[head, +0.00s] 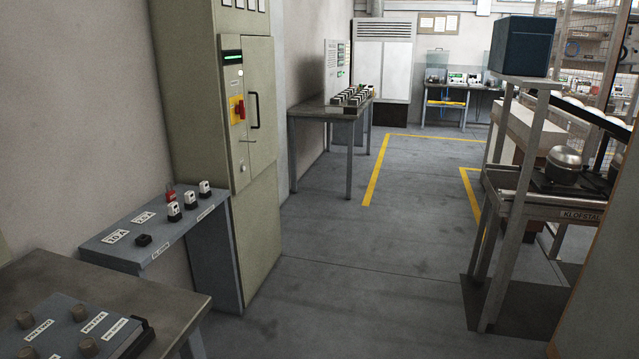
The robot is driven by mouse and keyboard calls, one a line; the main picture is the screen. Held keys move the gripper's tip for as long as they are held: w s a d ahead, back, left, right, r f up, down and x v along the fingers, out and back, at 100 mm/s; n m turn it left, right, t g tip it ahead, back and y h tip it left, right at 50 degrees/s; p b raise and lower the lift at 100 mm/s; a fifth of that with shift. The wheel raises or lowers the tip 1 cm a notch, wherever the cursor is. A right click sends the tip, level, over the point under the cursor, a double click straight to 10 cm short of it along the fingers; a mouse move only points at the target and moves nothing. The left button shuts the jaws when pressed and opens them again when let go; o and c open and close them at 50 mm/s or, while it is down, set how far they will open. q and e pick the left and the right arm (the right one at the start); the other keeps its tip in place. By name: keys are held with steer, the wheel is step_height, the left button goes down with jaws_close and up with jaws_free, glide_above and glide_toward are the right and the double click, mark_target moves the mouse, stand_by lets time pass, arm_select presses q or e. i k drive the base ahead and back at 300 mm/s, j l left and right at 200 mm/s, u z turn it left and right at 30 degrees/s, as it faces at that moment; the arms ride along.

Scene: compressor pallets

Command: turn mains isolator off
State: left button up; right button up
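The mains isolator (238,109) is a red rotary handle on a yellow plate. It sits on the front of a tall olive-grey electrical cabinet (262,215) at the left of the head view. The switch position is too small to read. A green indicator strip (233,56) is lit above it, with a small white light (240,73) just under the strip. A black door handle (255,109) is to the right of the isolator. Neither of my grippers shows in the head view.
A low shelf (185,212) with fuse-like parts and a red item juts out left of the cabinet. A bench (180,295) with a knobbed panel (60,330) stands in the near left. A trolley with a blue box (523,46) stands right. The grey floor (370,260) between is clear.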

mark_target(240, 109)
steer(key=i+u, duration=0.35)
steer(key=i, duration=0.35)
steer(key=i+l+u, duration=0.15)
steer(key=i+u, duration=0.15)
steer(key=i, duration=0.4)
steer(key=i+l+z, duration=0.25)
steer(key=i+l, duration=1.35)
